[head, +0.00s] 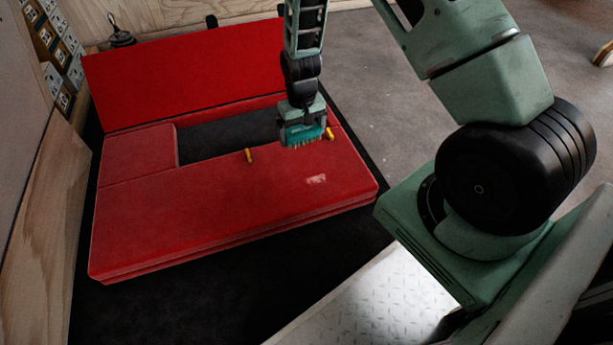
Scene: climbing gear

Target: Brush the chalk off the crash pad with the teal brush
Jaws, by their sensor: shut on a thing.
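The red crash pad (215,218) lies on a black mat, with an upright red panel along its far side. A pale chalk patch (316,180) shows on its top, right of the middle. My gripper (303,122) is above the right part of the pad, shut on the teal brush (302,135). The brush's pale bristles point down. They are up and left of the chalk patch in the picture, and I cannot tell whether they touch the pad. My gripper hides part of the brush's top.
Two small yellow pieces (249,156) (330,134) sit along the pad's inner edge, beside a dark recess (225,138). A wooden wall (40,220) stands close on the left. A dark round-bodied object (121,36) stands behind the panel. Grey floor (400,120) is open at the right.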

